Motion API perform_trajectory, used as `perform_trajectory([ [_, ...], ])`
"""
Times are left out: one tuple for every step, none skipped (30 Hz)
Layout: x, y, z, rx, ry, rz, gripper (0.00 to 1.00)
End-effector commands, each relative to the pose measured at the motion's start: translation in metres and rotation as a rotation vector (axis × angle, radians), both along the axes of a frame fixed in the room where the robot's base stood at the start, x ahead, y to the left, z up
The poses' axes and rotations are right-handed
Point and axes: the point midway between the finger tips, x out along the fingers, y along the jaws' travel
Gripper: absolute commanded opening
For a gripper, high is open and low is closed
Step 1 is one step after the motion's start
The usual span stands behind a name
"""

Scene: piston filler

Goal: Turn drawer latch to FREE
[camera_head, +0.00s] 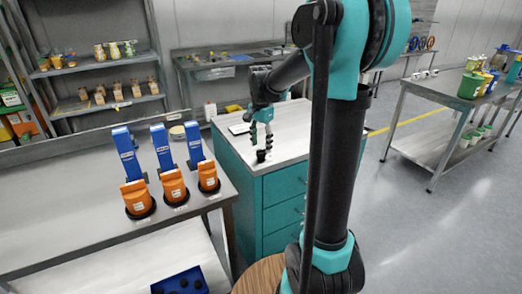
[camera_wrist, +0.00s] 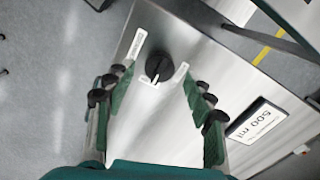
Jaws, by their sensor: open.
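The drawer latch (camera_wrist: 158,66) is a round black knob on the grey top of the teal drawer cabinet (camera_head: 285,192). In the head view the latch (camera_head: 261,156) stands near the cabinet's front left edge. White labels lie on both sides of it in the wrist view, one longer (camera_wrist: 136,44) at left and one shorter (camera_wrist: 181,72) at right; their words are not legible. My gripper (camera_head: 260,132) points down just above the latch. In the wrist view my gripper (camera_wrist: 159,88) is open, its fingers apart on either side of the latch with a gap to it.
A plate marked "500 ml" (camera_wrist: 257,121) lies on the cabinet top. A bench with three orange-and-blue devices (camera_head: 172,186) stands at left. A table with a green container (camera_head: 470,85) stands at right. The cabinet top around the latch is mostly clear.

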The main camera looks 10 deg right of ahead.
Motion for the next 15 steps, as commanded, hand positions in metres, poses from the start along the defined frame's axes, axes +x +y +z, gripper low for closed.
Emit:
perform_trajectory([
  [0.000, 0.000, -0.008, 0.000, 0.000, 0.000, 0.54],
  [0.000, 0.000, -0.012, 0.000, 0.000, 0.000, 0.54],
  [0.000, 0.000, -0.016, 0.000, 0.000, 0.000, 0.54],
  [0.000, 0.000, -0.019, 0.000, 0.000, 0.000, 0.54],
  [0.000, 0.000, -0.021, 0.000, 0.000, 0.000, 0.54],
  [0.000, 0.000, -0.024, 0.000, 0.000, 0.000, 0.54],
  [0.000, 0.000, -0.025, 0.000, 0.000, 0.000, 0.54],
  [0.000, 0.000, -0.027, 0.000, 0.000, 0.000, 0.54],
  [0.000, 0.000, -0.028, 0.000, 0.000, 0.000, 0.54],
  [0.000, 0.000, -0.029, 0.000, 0.000, 0.000, 0.54],
  [0.000, 0.000, -0.029, 0.000, 0.000, 0.000, 0.54],
  [0.000, 0.000, -0.029, 0.000, 0.000, 0.000, 0.54],
  [0.000, 0.000, -0.029, 0.000, 0.000, 0.000, 0.54],
  [0.000, 0.000, -0.029, 0.000, 0.000, 0.000, 0.54],
  [0.000, 0.000, -0.029, 0.000, 0.000, 0.000, 0.54],
])
